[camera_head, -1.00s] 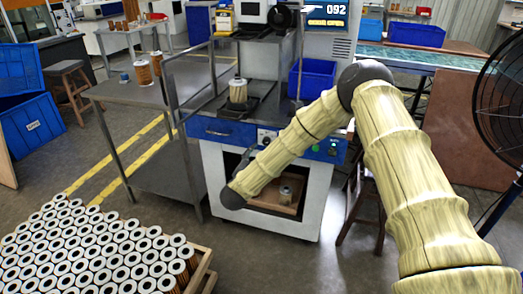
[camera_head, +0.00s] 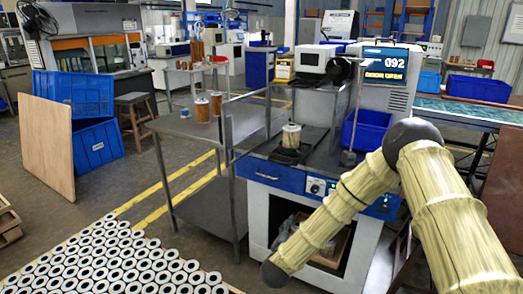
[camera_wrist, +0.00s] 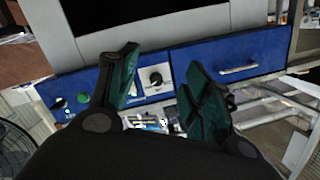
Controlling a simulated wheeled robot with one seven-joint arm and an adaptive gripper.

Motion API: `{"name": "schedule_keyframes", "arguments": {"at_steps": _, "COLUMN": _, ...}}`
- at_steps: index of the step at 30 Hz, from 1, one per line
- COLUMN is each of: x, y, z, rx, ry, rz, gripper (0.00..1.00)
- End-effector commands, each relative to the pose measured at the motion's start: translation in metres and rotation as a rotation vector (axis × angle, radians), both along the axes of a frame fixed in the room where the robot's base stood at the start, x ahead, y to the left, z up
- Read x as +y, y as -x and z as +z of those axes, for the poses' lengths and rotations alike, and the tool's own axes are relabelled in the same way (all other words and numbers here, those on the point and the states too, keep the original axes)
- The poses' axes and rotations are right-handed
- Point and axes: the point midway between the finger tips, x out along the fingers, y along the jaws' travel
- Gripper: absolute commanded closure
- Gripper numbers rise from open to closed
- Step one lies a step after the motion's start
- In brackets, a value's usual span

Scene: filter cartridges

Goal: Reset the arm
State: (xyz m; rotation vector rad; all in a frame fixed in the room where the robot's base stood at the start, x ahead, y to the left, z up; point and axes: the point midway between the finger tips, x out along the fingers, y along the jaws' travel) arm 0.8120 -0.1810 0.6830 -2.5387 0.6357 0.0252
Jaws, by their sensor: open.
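My gripper (camera_wrist: 160,90) shows in the wrist view with its two green-padded fingers spread apart and nothing between them. Beyond the fingers is the blue front panel of the machine (camera_wrist: 228,58), with a knob, a green button and a drawer handle. In the head view my arm reaches down in front of the machine (camera_head: 272,174), and the gripper itself does not show there. A filter cartridge (camera_head: 291,135) stands upright on the machine's dark fixture.
Many cartridges (camera_head: 110,262) stand in rows at the lower left. A metal side table (camera_head: 184,126) with a few cartridges stands left of the machine. Blue crates (camera_head: 97,143) and a stool (camera_head: 134,112) are further left. A blue bin (camera_head: 368,130) sits right of the fixture.

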Motion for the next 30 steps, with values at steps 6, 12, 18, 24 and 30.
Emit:
{"name": "schedule_keyframes", "arguments": {"at_steps": 6, "x": 0.023, "y": 0.078, "z": -0.101, "rx": 0.292, "ry": 0.018, "rz": 0.246, "gripper": 0.51}}
{"name": "schedule_keyframes", "arguments": {"at_steps": 12, "x": 0.028, "y": 0.167, "z": -0.173, "rx": 0.566, "ry": 0.026, "rz": 0.427, "gripper": 0.51}}
{"name": "schedule_keyframes", "arguments": {"at_steps": 18, "x": 0.016, "y": 0.271, "z": -0.222, "rx": 0.85, "ry": 0.029, "rz": 0.57, "gripper": 0.51}}
{"name": "schedule_keyframes", "arguments": {"at_steps": 24, "x": -0.007, "y": 0.375, "z": -0.246, "rx": 1.123, "ry": 0.024, "rz": 0.673, "gripper": 0.51}}
{"name": "schedule_keyframes", "arguments": {"at_steps": 30, "x": -0.029, "y": 0.45, "z": -0.247, "rx": 1.322, "ry": 0.015, "rz": 0.728, "gripper": 0.51}}
